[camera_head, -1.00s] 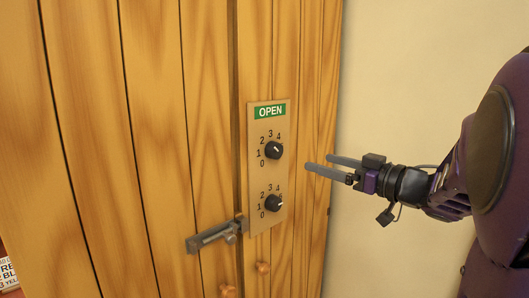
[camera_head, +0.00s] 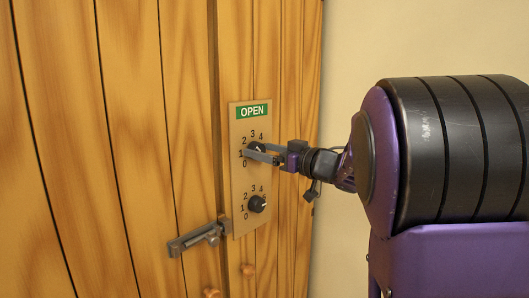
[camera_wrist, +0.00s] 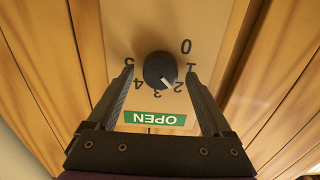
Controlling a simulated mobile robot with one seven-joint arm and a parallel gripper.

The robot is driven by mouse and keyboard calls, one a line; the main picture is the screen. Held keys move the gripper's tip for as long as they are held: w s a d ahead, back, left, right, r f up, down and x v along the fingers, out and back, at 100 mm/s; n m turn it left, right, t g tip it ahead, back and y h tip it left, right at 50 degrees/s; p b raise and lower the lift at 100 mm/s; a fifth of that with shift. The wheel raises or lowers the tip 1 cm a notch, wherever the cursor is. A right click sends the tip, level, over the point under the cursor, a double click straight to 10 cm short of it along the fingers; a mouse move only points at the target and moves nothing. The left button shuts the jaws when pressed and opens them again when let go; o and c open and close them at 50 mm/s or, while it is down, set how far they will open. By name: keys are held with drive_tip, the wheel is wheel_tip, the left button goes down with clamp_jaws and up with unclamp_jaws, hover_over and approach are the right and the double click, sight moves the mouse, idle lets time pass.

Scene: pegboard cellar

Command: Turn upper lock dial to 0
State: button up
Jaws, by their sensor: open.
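The upper lock dial (camera_head: 255,146) is a round black knob on a tan panel (camera_head: 237,178), ringed by numerals. In the wrist view the dial (camera_wrist: 157,66) appears upside down, its white mark pointing between 2 and 3, nearer 2. My gripper (camera_head: 248,151) is at the upper dial and partly covers it in the head view. In the wrist view my gripper (camera_wrist: 159,74) is open, with one finger on each side of the dial and a gap on both sides. Whether the fingertips reach the panel is unclear.
A lower black dial (camera_head: 257,204) sits below on the same panel. A green OPEN sign (camera_head: 252,111) is above the upper dial. A metal latch (camera_head: 199,238) and wooden knobs (camera_head: 248,269) are lower on the plank door (camera_head: 110,140). A bare wall (camera_head: 400,40) lies to the right.

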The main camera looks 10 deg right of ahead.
clamp_jaws()
drive_tip(key=shift+n, duration=0.4)
drive_tip(key=shift+s+a+f+n+b, duration=0.15)
drive_tip(key=shift+n+b, duration=1.65)
drive_tip(key=shift+n, duration=2.45)
drive_tip(key=shift+f+n+b, duration=0.1)
drive_tip(key=shift+n+b, duration=1.7)
drive_tip(key=shift+n, duration=2.45)
unclamp_jaws()
